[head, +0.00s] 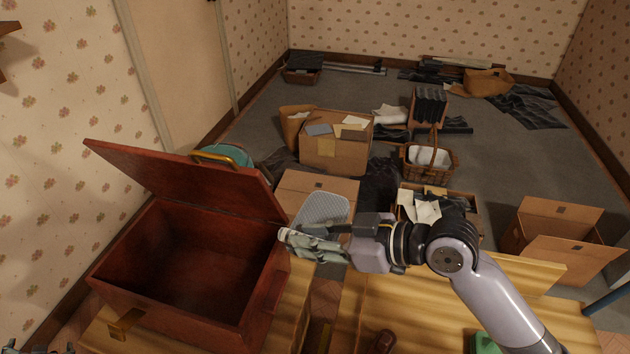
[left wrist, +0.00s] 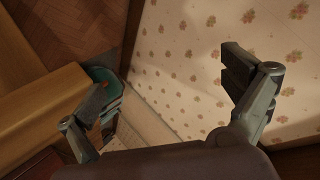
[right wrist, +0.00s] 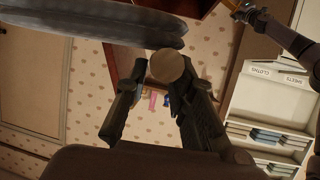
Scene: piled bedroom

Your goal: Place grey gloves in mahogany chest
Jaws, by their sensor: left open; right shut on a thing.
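The mahogany chest (head: 265,310) stands at the left in the head view, lid (head: 190,175) raised, its dark inside looking empty. My right gripper (head: 305,243) is just beyond its right rim, shut on a grey thing. In the right wrist view a long grey ribbed piece (right wrist: 90,30) fills the top left, and a round beige end (right wrist: 167,67) lies between the fingertips. The exact hold is unclear. My left gripper (left wrist: 170,82) is open and empty, facing the wall.
The chest stands on a wooden surface (head: 410,310). Behind it are cardboard boxes (head: 335,152), a wicker basket (head: 428,160) and an open crate. Another open box (head: 565,240) is at the right. The flowered wall (head: 60,130) is close at the left.

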